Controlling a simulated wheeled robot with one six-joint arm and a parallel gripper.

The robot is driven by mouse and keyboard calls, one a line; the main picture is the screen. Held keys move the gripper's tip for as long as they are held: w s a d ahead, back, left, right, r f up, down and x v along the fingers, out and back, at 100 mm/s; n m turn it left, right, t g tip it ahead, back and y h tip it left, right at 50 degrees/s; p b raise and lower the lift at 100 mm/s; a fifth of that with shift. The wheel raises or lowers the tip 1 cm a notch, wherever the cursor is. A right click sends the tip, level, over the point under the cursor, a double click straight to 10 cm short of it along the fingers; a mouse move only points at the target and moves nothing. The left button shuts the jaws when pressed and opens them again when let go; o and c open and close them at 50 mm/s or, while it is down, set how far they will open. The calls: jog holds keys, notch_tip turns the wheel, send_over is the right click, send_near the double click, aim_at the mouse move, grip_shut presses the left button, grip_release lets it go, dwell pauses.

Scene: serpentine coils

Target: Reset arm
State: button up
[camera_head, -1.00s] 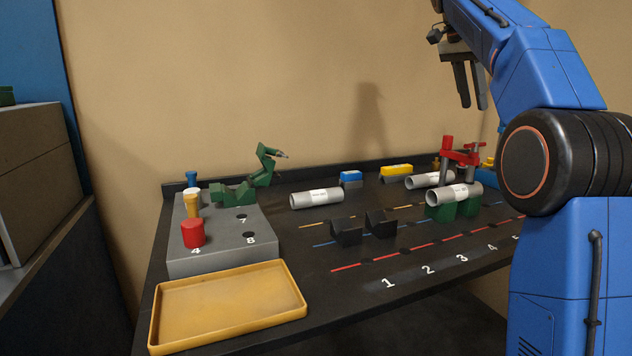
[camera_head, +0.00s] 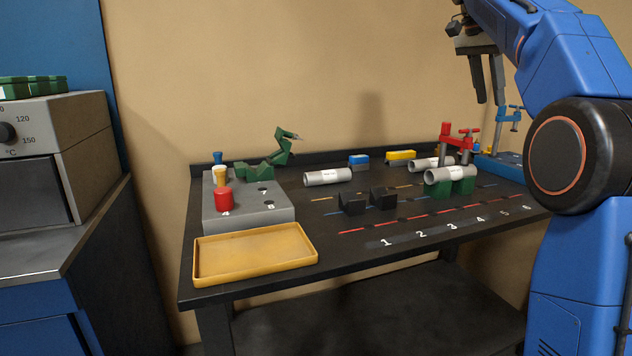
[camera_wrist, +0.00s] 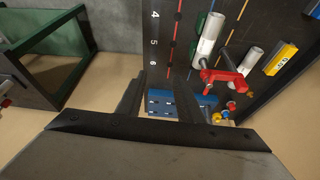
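My gripper (camera_head: 488,80) is raised high above the right side of the black workbench (camera_head: 330,277), with its two dark fingers pointing down. The fingers stand apart with nothing between them. In the wrist view my gripper (camera_wrist: 160,95) also shows spread fingers, above a blue block (camera_wrist: 182,101) near the table's end. My blue arm fills the right of the head view.
On the bench stand a yellow tray (camera_head: 255,252), a grey block with numbered holes (camera_head: 240,216), grey tubes (camera_head: 327,177), black V-blocks (camera_head: 352,203) and a red clamp (camera_head: 446,137). A grey oven (camera_head: 50,160) stands at left. The space around my gripper is clear.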

jog(key=s+a+f+n+t+y, duration=0.1)
jog(key=s+a+f+n, duration=0.3)
jog(key=s+f, duration=0.8)
jog(key=s+a+f+n+t+y, duration=0.1)
jog(key=s+a+f+n, duration=0.3)
jog(key=s+f, duration=0.9)
jog(key=s+a+f+n+t+y, duration=0.1)
jog(key=s+a+f+n, duration=0.3)
jog(key=s+f, duration=0.9)
notch_tip(320, 180, down, 5)
jog(key=n+y, duration=0.1)
jog(key=n, duration=0.1)
jog(key=shift+a+n+t, duration=0.3)
jog(key=shift+a, duration=0.1)
jog(key=shift+r, duration=0.1)
